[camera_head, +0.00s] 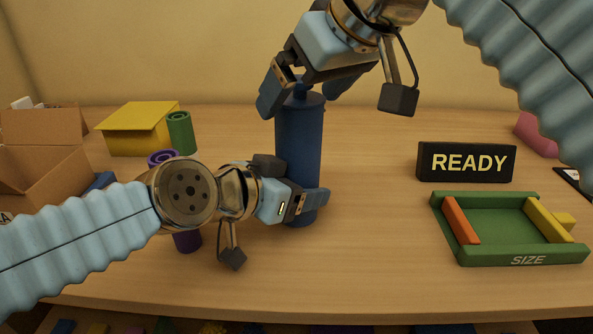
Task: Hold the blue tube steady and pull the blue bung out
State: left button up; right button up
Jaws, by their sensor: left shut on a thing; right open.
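My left gripper (318,200) is shut around the tube's lower part. The blue bung (301,92) sits at the tube's top, with its knob partly hidden by my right gripper. My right gripper (302,98) comes down from above, open, with one finger on each side of the bung. I cannot tell whether its fingers touch the knob.
A green tray marked SIZE (527,260) and a black READY sign (466,162) are at the right. At the left are a cardboard box (40,165), a yellow box (140,130), a green tube (180,133) and a purple tube (187,242) partly behind my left arm. The table's front middle is clear.

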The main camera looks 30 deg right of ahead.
jog(key=v, duration=1.1)
jog(key=shift+s+r, duration=0.15)
jog(key=shift+r, duration=0.1)
jog(key=shift+c, duration=1.1)
jog(key=shift+m+h, duration=0.3)
jog(key=shift+m, duration=0.1)
jog(key=shift+c, duration=1.1)
jog(key=w+a+f+m+g+h, duration=0.1)
jog(key=w+a+f+m+h, duration=0.1)
jog(key=a+m+h, duration=0.35)
jog(key=w+a+f+m+h, duration=0.2)
jog(key=a+m+h, duration=0.3)
jog(key=m+h, duration=0.2)
jog(key=x, duration=1.1)
jog(key=shift+s+d+f, duration=0.15)
jog(key=shift+d+f, duration=0.1)
jog(key=shift+d, duration=0.2)
